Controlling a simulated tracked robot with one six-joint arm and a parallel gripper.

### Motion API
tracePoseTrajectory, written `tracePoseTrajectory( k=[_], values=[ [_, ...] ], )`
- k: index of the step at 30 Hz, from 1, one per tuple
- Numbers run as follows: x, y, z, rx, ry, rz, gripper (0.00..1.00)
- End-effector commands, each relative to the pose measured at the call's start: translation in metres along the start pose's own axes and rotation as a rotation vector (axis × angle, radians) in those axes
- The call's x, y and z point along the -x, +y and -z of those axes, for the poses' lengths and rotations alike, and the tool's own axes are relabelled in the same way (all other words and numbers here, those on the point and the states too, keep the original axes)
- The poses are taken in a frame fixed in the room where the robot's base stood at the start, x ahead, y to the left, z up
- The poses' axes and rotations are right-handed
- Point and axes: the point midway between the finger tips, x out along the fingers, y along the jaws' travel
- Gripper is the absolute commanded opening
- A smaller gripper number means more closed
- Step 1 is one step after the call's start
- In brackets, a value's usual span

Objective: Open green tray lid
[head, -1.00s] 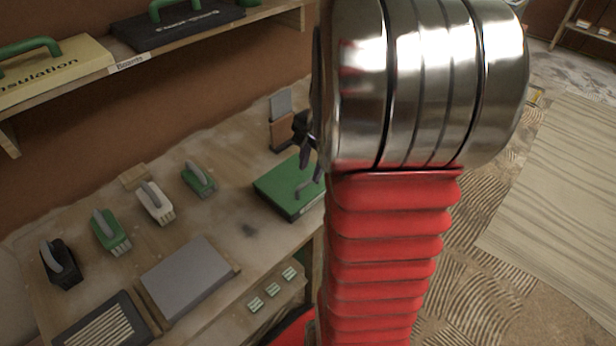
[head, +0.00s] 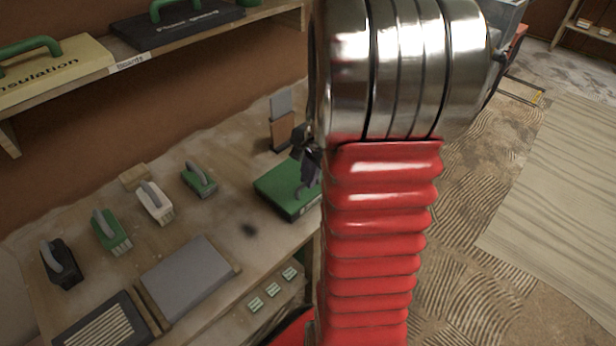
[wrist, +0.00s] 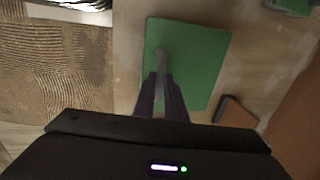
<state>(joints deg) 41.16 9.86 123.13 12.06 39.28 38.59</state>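The green tray lid (head: 272,188) lies flat and closed on the workbench, partly hidden by my arm in the head view. In the wrist view the green lid (wrist: 205,62) shows from above, with its grey bar handle (wrist: 162,58) running along the picture's vertical. My gripper (wrist: 160,80) is over the lid, its two dark fingers apart with the near part of the handle between them. I cannot tell whether either finger touches it. In the head view my gripper (head: 304,184) is low over the lid and covers most of the handle.
A brown block with a grey plate (head: 281,128) stands behind the lid. Several handled tools, including a green one (head: 199,179), stand to the left. A grey slab (head: 187,277) lies at the front. A shelf (head: 130,64) with boards hangs above.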

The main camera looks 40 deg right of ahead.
Motion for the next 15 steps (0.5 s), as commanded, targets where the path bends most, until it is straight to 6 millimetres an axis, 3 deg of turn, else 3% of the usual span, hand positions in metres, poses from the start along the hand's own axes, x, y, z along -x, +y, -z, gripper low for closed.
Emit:
tracePoseTrajectory(
  k=[3, 15],
  values=[
    [0.0001, 0.0001, 0.0002, 0.0, 0.0, 0.0, 0.0],
    [0.0002, 0.0003, 0.0003, 0.0, 0.0, 0.0, 0.0]
  ],
)
